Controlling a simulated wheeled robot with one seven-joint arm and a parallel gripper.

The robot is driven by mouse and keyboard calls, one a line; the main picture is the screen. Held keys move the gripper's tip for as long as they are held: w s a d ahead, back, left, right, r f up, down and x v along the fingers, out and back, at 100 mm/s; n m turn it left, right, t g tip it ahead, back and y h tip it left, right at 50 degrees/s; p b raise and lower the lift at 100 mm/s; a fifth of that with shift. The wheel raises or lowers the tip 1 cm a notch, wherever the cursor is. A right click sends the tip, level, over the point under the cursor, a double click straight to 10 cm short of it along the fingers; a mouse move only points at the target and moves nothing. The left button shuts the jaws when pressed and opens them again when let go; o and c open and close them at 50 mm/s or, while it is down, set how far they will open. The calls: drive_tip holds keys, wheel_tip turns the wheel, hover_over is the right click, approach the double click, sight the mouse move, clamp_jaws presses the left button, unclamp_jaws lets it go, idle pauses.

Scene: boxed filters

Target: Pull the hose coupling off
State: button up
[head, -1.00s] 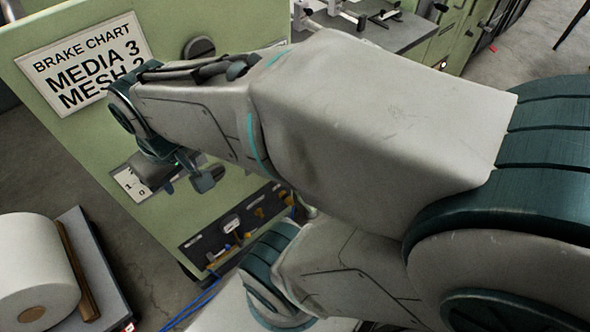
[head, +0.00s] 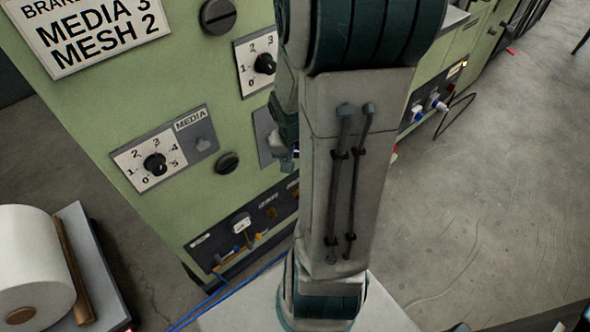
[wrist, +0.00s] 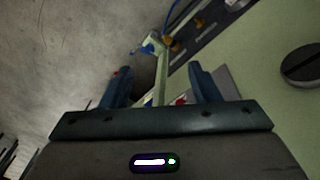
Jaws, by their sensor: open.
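A dark connection strip (head: 207,262) runs along the foot of the green machine in the head view. Small blue and yellow fittings (head: 250,238) sit on it, with a white tag beside them. A blue hose (head: 215,299) runs by the floor below. I cannot tell which fitting is the hose coupling. In the wrist view the strip (wrist: 208,38) lies beyond the fingers, with a blue fitting (wrist: 150,46) and yellow fittings (wrist: 168,42) at its edge.
The green machine (head: 95,105) carries a MEDIA dial (head: 155,165), another dial (head: 264,62) and a dark round knob (head: 218,15). A white roll (head: 35,262) lies on a cart at the left. More fittings and a black cable (head: 458,112) are at the right. Floor right is clear.

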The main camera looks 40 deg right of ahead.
drive_tip(key=s+d+f+m+t+y+b, duration=0.1)
drive_tip(key=d+f+m+t+y+b, duration=0.3)
drive_tip(key=f, duration=0.9)
drive_tip(key=s+a+f+m+t+h+b, duration=0.1)
drive_tip(key=f+m+b, duration=0.6)
drive_tip(key=f, duration=0.6)
drive_tip(key=s+d+f+m+t+y+b, duration=0.1)
drive_tip(key=d+f+m+t+y+b, duration=0.15)
drive_tip(key=f+m+b, duration=0.65)
drive_tip(key=w+d+f+m+t+h+b, duration=0.1)
drive_tip(key=w+f+t, duration=0.1)
drive_tip(key=w, duration=0.3)
drive_tip(key=w+d+f+m+t+h+b, duration=0.1)
drive_tip(key=w+d+f+t+h+b, duration=0.1)
drive_tip(key=w+f, duration=0.2)
drive_tip(key=w+d+f+m+t+h+b, duration=0.2)
drive_tip(key=w+f, duration=0.1)
drive_tip(key=w, duration=0.3)
drive_tip(key=shift+d, duration=0.1)
drive_tip(key=shift+c, duration=0.4)
drive_tip(key=c, duration=1.1)
drive_tip(key=shift+s, duration=0.2)
